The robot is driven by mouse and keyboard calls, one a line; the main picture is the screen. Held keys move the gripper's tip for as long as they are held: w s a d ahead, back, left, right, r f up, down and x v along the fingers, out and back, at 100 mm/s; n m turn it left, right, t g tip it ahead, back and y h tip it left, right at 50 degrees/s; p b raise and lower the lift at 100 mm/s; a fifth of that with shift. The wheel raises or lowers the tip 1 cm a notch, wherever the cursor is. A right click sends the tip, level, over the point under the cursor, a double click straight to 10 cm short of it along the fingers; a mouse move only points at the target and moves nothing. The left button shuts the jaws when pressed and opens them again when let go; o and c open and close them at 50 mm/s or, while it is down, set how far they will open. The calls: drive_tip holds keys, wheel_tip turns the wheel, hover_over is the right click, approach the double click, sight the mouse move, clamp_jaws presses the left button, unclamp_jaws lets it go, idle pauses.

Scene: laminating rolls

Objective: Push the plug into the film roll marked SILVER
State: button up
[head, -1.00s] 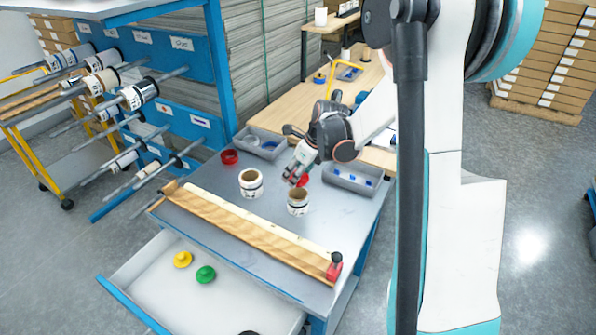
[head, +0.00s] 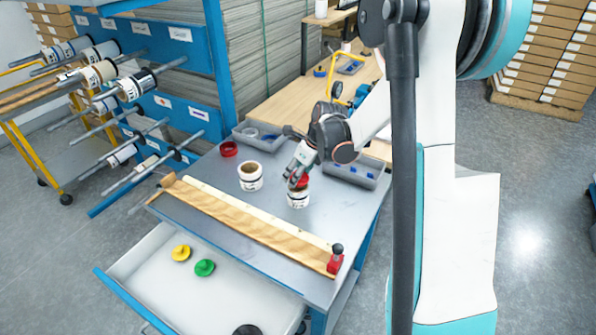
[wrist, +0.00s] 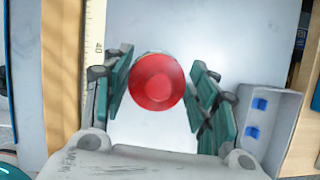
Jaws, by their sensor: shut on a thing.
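My gripper (head: 300,174) is shut on a red plug (head: 299,184) and holds it at the top of the right-hand film roll (head: 298,201). In the wrist view the red plug (wrist: 157,82) sits between the two fingers and hides nearly all of the roll below. I cannot tell how far the plug is inside the core. A second film roll (head: 250,177) stands upright to the left, its core open at the top. The lettering on both rolls is too small to read, so I cannot tell which is SILVER.
A red ring-like piece (head: 229,149) lies at the table's back left. Grey bins (head: 259,138) and (head: 352,173) stand behind. A wooden bar with a ruler (head: 250,222) lies along the front. The open drawer (head: 150,285) holds yellow (head: 181,253) and green (head: 204,267) plugs.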

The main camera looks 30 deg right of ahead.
sight(298, 194)
drive_tip(key=shift+f+b, duration=0.8)
drive_tip(key=shift+f, duration=0.45)
drive_tip(key=shift+s+f, duration=0.15)
drive_tip(key=shift+f, duration=0.05)
drive_tip(key=shift+f+b, duration=0.1)
drive_tip(key=shift+b, duration=0.2)
drive_tip(key=shift+c, duration=1.3)
drive_tip(key=shift+s, duration=0.1)
drive_tip(key=shift+c, duration=0.3)
